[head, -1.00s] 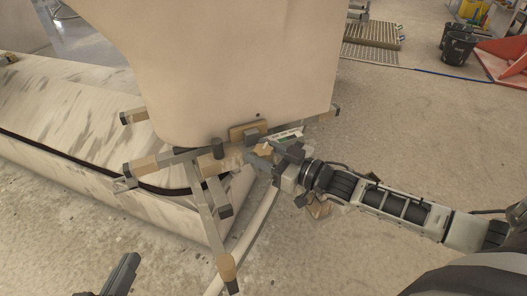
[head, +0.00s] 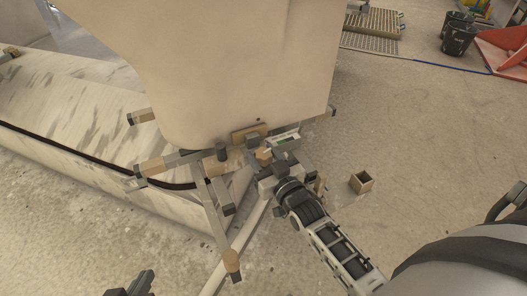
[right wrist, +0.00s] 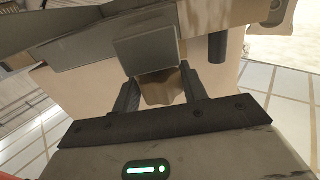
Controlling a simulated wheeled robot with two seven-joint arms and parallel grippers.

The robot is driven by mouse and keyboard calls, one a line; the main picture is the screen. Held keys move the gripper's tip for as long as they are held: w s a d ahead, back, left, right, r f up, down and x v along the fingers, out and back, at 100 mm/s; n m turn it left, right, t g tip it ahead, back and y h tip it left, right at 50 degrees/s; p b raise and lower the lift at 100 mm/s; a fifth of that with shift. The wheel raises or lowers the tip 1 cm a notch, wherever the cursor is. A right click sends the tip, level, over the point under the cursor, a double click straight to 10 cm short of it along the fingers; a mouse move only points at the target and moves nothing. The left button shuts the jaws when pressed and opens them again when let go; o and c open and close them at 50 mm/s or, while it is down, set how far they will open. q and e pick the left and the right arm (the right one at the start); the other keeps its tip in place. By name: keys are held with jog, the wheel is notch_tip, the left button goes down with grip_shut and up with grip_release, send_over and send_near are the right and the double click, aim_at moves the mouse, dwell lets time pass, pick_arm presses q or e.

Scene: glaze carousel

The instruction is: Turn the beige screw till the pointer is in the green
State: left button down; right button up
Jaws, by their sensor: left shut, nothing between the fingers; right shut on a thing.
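The beige screw (head: 264,155) is a small lobed knob at the base of the large beige machine body. My right gripper (head: 267,164) is shut on it; in the right wrist view the screw (right wrist: 160,90) sits between the two dark fingers (right wrist: 160,98). A small pale gauge (head: 283,138) with a green patch is just up and right of the screw. Its pointer is too small to make out. My left gripper (head: 132,284) is shut and empty at the bottom left edge, away from the screw.
Metal legs with tan ends (head: 232,262) spread left and below the screw. A pale hose (head: 236,248) runs down beside them. A small open box (head: 361,182) lies on the floor to the right. Open floor lies beyond it, towards black buckets (head: 459,36).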

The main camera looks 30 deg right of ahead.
pick_arm(q)
jog(key=shift+f, duration=0.15)
pick_arm(e)
jog(key=o, duration=1)
jog(key=shift+c, duration=0.2)
pick_arm(q)
jog(key=shift+s+a+r+y+p, duration=0.25)
jog(key=shift+r+p, duration=0.2)
jog(key=shift+p, duration=0.3)
jog(key=shift+s+a+r+y+p, duration=0.1)
jog(key=shift+a+r+p, duration=0.25)
jog(key=shift+p, duration=0.4)
pick_arm(e)
jog(key=s, duration=1.6)
jog(key=shift+a, duration=0.1)
